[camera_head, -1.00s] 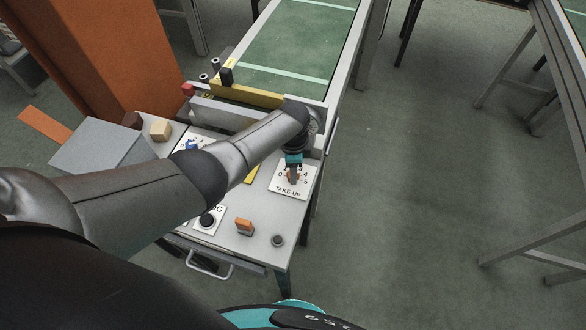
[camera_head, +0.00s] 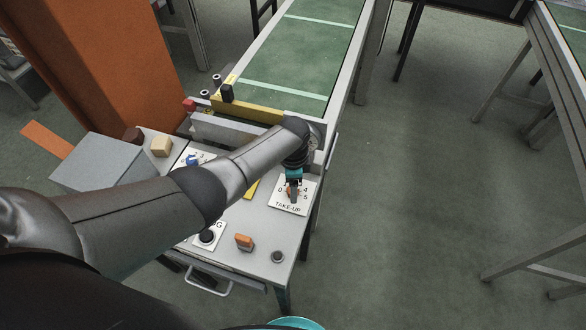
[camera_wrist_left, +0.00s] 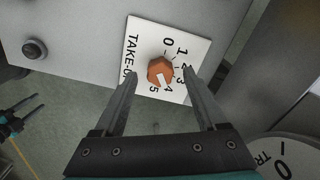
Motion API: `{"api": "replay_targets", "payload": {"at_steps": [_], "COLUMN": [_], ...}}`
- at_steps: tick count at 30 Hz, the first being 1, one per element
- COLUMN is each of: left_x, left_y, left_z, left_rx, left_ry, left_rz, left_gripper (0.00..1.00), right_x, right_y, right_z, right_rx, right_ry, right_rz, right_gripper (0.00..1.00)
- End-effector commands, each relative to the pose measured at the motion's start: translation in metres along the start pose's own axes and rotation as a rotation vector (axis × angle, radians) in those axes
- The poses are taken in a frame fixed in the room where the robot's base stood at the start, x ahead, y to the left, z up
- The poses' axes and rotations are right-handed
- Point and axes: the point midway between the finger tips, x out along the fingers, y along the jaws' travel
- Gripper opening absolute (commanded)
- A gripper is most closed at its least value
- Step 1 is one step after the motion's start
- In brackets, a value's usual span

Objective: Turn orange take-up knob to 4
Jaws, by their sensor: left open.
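The orange take-up knob (camera_wrist_left: 160,70) sits on a white plate (camera_wrist_left: 142,45) marked 0 to 5. Its white pointer mark faces the 4–5 side in the left wrist view, seemingly nearer 4; I cannot read it exactly. The knob also shows small in the head view (camera_head: 292,193), partly hidden by my gripper. My left gripper (camera_wrist_left: 160,74) is open, its fingers on either side of the knob with visible gaps in the left wrist view. In the head view the left gripper (camera_head: 293,184) is over the plate. A teal and dark part at the left wrist view's left edge may be my right gripper (camera_wrist_left: 22,115).
A green conveyor (camera_head: 313,55) lies behind. Floor right of the panel is clear.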

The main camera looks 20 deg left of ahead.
Motion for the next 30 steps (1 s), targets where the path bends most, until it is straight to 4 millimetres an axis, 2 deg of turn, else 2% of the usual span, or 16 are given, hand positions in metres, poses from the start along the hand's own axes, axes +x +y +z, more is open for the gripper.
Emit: {"api": "replay_targets", "payload": {"at_steps": [9, 18, 24, 30], "left_x": [-0.056, -0.112, -0.138, -0.146], "left_y": [-0.001, -0.001, -0.001, 0.0], "left_z": [0.001, 0.0, 0.0, 0.0], "left_rx": [0.0, 0.001, 0.0, 0.0], "left_ry": [0.001, 0.002, 0.002, 0.001], "left_rz": [-0.004, -0.004, -0.003, -0.001], "left_gripper": [0.73, 0.73, 0.73, 0.73], "right_x": [-0.027, -0.041, -0.045, -0.046], "right_y": [0.001, 0.001, 0.001, 0.001], "right_z": [-0.003, -0.004, -0.004, -0.004], "right_rx": [0.0, 0.0, 0.0, 0.0], "right_ry": [0.0, 0.0, 0.0, 0.0], "right_rz": [0.0, 0.0, 0.0, 0.0], "right_gripper": [0.5, 0.5, 0.5, 0.5]}}
